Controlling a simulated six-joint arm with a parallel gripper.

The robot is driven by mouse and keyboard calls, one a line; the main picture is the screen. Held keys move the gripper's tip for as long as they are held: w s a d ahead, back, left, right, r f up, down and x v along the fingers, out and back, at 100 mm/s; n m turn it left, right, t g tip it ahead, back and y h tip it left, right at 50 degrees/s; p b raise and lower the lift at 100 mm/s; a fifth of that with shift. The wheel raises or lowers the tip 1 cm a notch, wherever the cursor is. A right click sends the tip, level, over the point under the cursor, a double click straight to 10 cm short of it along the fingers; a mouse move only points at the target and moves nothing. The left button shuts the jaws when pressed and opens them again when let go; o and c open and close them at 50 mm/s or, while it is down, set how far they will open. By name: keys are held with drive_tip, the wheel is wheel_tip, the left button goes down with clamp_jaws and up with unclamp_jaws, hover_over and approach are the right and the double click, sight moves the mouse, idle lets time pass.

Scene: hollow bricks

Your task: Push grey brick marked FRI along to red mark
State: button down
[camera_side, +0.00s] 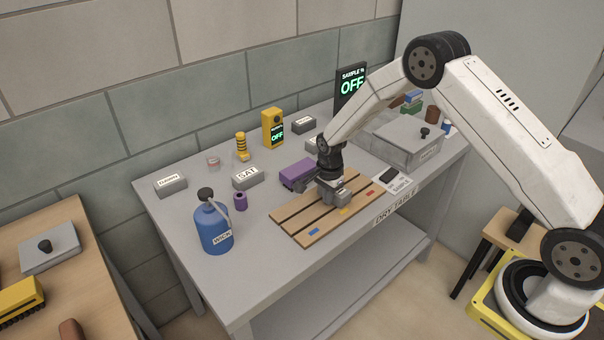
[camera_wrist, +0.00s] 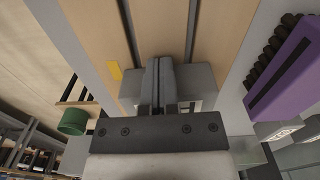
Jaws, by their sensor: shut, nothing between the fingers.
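A grey brick (camera_side: 343,197) stands on the slatted wooden board (camera_side: 290,222), right below my gripper (camera_side: 331,181). Its label is too small to read in the side view. In the wrist view the grey brick (camera_wrist: 200,82) shows on both sides of my gripper (camera_wrist: 160,65). My fingers are shut with nothing between them, and they hide the brick's middle. I cannot tell whether they touch it. The red mark (camera_side: 370,193) lies at the board's front edge, right of the brick. A yellow mark (camera_side: 344,210) and a blue mark (camera_side: 314,231) lie farther left.
A purple tool (camera_side: 298,173) stands close behind the board. A SAT brick (camera_side: 247,177), another labelled brick (camera_side: 171,184) and a blue bottle (camera_side: 213,229) stand left. A printed card with a dark device (camera_side: 389,175) lies right of the board. A grey lidded box (camera_side: 408,140) stands behind it.

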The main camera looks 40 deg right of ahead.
drive_tip(key=d, duration=0.9)
drive_tip(key=shift+w+d, duration=0.1)
drive_tip(key=shift+w, duration=0.2)
drive_tip(key=shift+a, duration=0.65)
drive_tip(key=a, duration=0.3)
drive_tip(key=shift+s+r, duration=0.1)
drive_tip(key=shift+r, duration=0.05)
wheel_tip(320, 180, up, 10)
drive_tip(key=shift+d+f, duration=0.15)
